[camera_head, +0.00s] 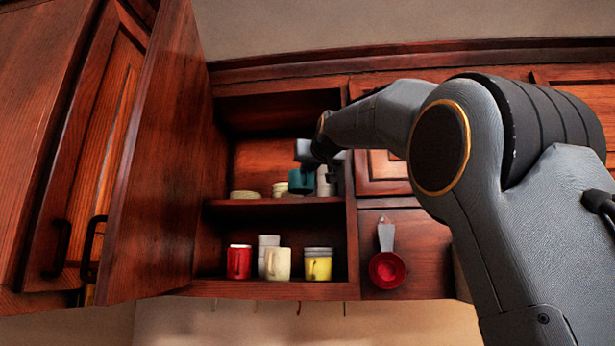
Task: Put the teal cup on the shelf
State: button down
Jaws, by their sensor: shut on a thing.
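The teal cup (295,181) is inside the open cabinet, at the level of the upper shelf (270,201). My gripper (308,170) reaches into the cabinet from the right and is shut on the teal cup. My gripper's fingers are dark and small here, and they overlap the cup. The cup looks roughly upright, close above the shelf board; I cannot tell whether it touches the board. Part of the cup is hidden by my gripper.
The open door (160,160) stands left of the cabinet. Pale stacked dishes (279,189), a flat pale item (245,194) and a whitish container (325,184) are on the upper shelf. A red measuring cup (387,269) hangs right.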

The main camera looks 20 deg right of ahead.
jog(key=shift+f, duration=1.1)
jog(key=shift+f, duration=0.1)
jog(key=c, duration=1.9)
grip_release()
jog(key=shift+o, duration=0.2)
jog(key=shift+s, duration=0.15)
jog(key=s+b, duration=0.5)
jog(key=s, duration=0.6)
jog(key=shift+s+b, duration=0.35)
